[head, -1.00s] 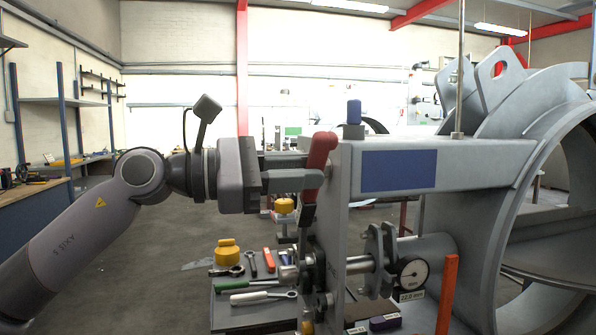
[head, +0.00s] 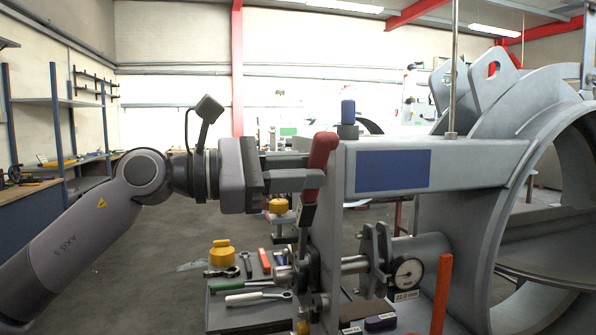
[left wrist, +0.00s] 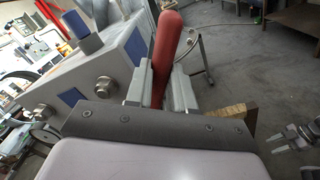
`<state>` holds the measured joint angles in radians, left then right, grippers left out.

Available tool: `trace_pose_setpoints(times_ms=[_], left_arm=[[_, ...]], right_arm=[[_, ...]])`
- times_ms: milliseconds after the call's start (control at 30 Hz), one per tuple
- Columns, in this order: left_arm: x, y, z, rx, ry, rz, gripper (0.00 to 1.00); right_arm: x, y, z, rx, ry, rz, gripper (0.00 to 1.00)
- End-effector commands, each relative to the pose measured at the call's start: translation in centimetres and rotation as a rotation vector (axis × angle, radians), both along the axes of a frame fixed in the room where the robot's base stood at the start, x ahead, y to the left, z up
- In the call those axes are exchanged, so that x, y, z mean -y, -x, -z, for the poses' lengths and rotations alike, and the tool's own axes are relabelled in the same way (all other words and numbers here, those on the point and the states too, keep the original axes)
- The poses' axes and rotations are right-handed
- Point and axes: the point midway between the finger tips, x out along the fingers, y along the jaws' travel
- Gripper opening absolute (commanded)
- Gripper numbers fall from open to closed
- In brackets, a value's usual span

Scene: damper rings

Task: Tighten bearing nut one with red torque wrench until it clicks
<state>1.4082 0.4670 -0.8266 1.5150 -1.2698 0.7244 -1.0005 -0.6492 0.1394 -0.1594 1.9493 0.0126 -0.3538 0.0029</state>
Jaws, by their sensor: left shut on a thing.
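The red torque wrench (head: 321,152) stands near upright against the left side of the grey frame, its red handle up and its dark shaft running down. My left gripper (head: 298,178) is shut on it just below the handle's upper part. In the left wrist view the red handle (left wrist: 166,48) rises between the gripper's fingers. The wrench's lower end reaches the metal fittings (head: 298,274) at the frame's upright plate. I cannot tell bearing nut one apart there, nor how the wrench head sits on it.
The grey frame (head: 440,165) with a blue panel stands right of the gripper. A dial gauge (head: 407,272) and an orange-red post (head: 441,293) are below it. A grey tool tray (head: 222,318) holds several tools and a yellow-capped item (head: 221,252). Floor left is clear.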

Motion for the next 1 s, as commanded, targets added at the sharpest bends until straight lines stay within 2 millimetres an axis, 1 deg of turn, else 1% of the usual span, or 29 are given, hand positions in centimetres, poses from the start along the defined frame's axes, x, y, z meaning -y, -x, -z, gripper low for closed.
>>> trace_pose_setpoints(times_ms=[33,233,633,900,933,1000], left_arm=[[0.0,0.0,-0.2,0.004,0.004,0.0,0.0],[0.1,0.0,-0.3,0.004,0.004,0.0,0.0],[1.0,-0.3,-0.3,0.005,0.003,-0.001,0.0],[1.1,-0.4,-0.2,0.005,0.003,-0.001,0.0],[1.1,-0.4,-0.2,0.005,0.003,-0.001,0.33],[1.1,-0.4,-0.2,0.004,0.003,-0.001,0.53]], right_arm=[[0.0,0.0,0.0,0.0,0.0,0.0,0.43],[0.0,0.0,-0.1,0.0,0.0,0.0,0.43],[0.0,0.0,-0.3,0.0,0.0,0.0,0.43],[0.0,0.0,-0.3,0.0,0.0,0.0,0.43],[0.0,0.0,-0.3,0.0,0.0,0.0,0.43],[0.0,0.0,-0.3,0.0,0.0,0.0,0.43]])
